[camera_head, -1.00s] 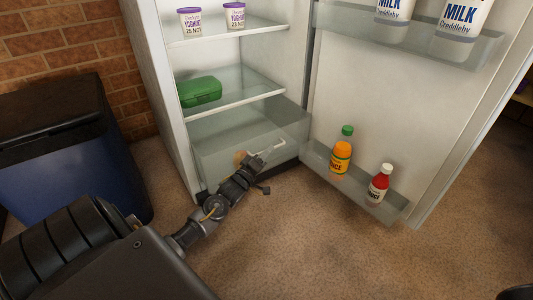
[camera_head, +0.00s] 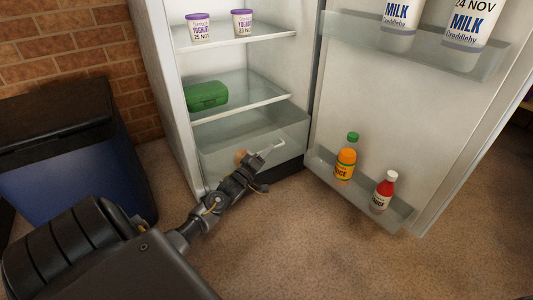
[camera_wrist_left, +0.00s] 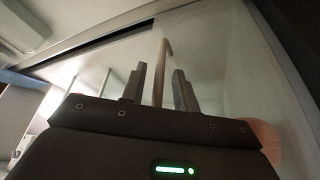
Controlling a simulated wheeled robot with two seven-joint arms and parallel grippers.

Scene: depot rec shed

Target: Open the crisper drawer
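The crisper drawer (camera_head: 222,165) is a clear bin at the bottom of the open fridge, under the lower glass shelf. It looks shut or nearly so. Its pale bar handle (camera_head: 272,147) is on the front and also shows in the left wrist view (camera_wrist_left: 161,75). My left gripper (camera_head: 256,164) is at the drawer front, at the handle. In the left wrist view its two fingers (camera_wrist_left: 158,88) stand apart with the bar between them and gaps on both sides. A round orange-brown item (camera_head: 241,156) shows at the drawer, partly hidden by the gripper. My right gripper is not in view.
The fridge door (camera_head: 405,130) stands open on the right, with a juice bottle (camera_head: 346,163) and red sauce bottle (camera_head: 384,191) in its low rack. A blue-black bin (camera_head: 75,170) stands left of the fridge. Carpet (camera_head: 290,240) in front is clear.

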